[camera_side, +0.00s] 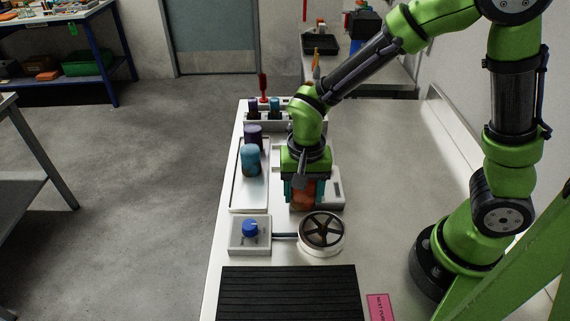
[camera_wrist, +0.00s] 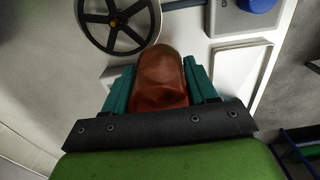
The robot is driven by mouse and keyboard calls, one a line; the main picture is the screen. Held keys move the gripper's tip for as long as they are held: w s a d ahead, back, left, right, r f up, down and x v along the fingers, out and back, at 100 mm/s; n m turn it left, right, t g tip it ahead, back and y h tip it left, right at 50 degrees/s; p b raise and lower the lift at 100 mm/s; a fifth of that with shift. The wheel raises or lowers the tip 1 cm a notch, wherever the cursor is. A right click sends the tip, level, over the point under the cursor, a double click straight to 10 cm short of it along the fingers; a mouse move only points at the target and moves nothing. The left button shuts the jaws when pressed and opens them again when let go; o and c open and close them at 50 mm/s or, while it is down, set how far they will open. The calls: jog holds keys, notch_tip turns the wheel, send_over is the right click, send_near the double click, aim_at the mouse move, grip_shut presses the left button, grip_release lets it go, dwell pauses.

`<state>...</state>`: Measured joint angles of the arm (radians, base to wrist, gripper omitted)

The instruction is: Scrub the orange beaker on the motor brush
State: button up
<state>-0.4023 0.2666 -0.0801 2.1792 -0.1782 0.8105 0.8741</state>
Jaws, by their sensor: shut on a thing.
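The orange beaker (camera_wrist: 160,80) is held between the teal fingers of my gripper (camera_wrist: 160,92) in the wrist view. In the side view the orange beaker (camera_side: 302,196) shows below my gripper (camera_side: 303,190), over a white unit; I cannot tell whether it touches the unit. The likely motor brush is a round white device with a dark spoked wheel (camera_side: 322,231), in front of my gripper and slightly right. The spoked wheel also shows at the top left of the wrist view (camera_wrist: 118,22). A rod joins it to a box with a blue knob (camera_side: 250,228).
A white tray (camera_side: 236,197) on the left holds a blue vessel (camera_side: 250,160) and a purple vessel (camera_side: 253,135). A rack (camera_side: 285,124) with small items stands behind. A black ribbed mat (camera_side: 288,294) and pink label (camera_side: 380,307) lie in front. The bench's right side is clear.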

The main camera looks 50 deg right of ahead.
jog(key=shift+s+d+r, duration=0.15)
jog(key=shift+s+d, duration=0.2)
jog(key=shift+s, duration=0.35)
jog(key=w+d+r+m, duration=0.1)
jog(key=w+d, duration=0.1)
jog(key=w+d+r+m, duration=0.1)
jog(key=w+d, duration=0.1)
jog(key=w, duration=0.1)
jog(key=w+d+r, duration=0.1)
jog(key=w+d, duration=0.1)
jog(key=shift+w+r+m, duration=0.15)
jog(key=shift+r+m, duration=0.2)
jog(key=shift+m, duration=0.05)
jog(key=w+d+r+m, duration=0.1)
jog(key=w+d, duration=0.1)
jog(key=d, duration=0.1)
jog(key=w+d+r+m, duration=0.1)
jog(key=w+d+r, duration=0.1)
jog(key=d, duration=0.1)
jog(key=w+d+r+m, duration=0.1)
jog(key=w+d+r, duration=0.1)
jog(key=d, duration=0.1)
jog(key=shift+d, duration=0.6)
jog(key=shift+f, duration=1.45)
jog(key=shift+f, duration=3.55)
jog(key=shift+r, duration=0.1)
jog(key=shift+r, duration=0.55)
